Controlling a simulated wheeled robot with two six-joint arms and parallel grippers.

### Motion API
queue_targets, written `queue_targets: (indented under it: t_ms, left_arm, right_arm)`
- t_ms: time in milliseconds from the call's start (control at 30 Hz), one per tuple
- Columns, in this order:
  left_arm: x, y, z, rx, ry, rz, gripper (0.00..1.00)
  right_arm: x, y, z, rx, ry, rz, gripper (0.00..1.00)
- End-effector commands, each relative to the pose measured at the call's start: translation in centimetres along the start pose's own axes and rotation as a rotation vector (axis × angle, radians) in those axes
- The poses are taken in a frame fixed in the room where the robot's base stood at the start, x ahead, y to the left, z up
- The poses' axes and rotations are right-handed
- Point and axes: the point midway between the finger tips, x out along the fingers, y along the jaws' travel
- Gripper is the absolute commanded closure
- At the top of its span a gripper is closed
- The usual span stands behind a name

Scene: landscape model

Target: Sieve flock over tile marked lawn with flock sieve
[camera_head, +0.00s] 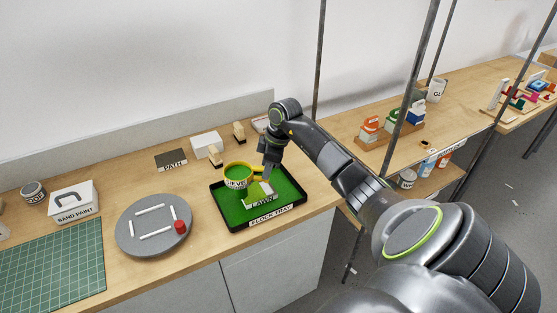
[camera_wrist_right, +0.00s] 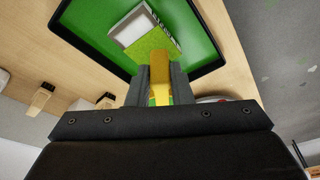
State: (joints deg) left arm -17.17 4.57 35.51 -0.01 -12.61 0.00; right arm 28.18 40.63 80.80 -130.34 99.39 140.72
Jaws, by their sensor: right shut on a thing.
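The green flock sieve (camera_head: 239,181) with a yellow rim is over the left part of the flock tray (camera_head: 214,207). My right gripper (camera_head: 267,168) is shut on its yellow handle, which shows between the fingers in the right wrist view (camera_wrist_right: 160,84). The tile marked lawn (camera_head: 260,197) lies in the tray, right of the sieve. In the right wrist view the tile (camera_wrist_right: 130,27) shows a pale bare part and a yellow-green part. The gap between sieve and tile is hard to judge. My left gripper is not in view.
A grey round turntable (camera_head: 130,239) with white sticks and a red knob stands left of the tray. A dark path tile (camera_head: 171,160), a white block (camera_head: 206,145) and small wooden-handled tools (camera_head: 239,132) lie behind. A sand paint box (camera_head: 75,202) and green mat (camera_head: 55,275) are far left.

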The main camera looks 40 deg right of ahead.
Motion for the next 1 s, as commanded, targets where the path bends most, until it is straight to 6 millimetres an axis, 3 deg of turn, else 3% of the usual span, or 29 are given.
queue_targets:
  t_ms: [333,633,867,1000]
  left_arm:
    - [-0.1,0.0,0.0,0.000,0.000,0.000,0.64]
    - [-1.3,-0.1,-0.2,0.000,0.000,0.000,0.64]
    - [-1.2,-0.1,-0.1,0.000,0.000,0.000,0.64]
    - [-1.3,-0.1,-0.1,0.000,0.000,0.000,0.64]
  right_arm:
    - [0.0,0.0,-0.1,0.001,-0.002,0.001,1.00]
    - [-1.1,1.1,3.8,0.001,-0.004,0.001,1.00]
    - [-0.9,1.1,3.6,0.000,0.000,0.000,1.00]
    - [-0.4,0.4,1.4,-0.002,0.006,-0.002,1.00]
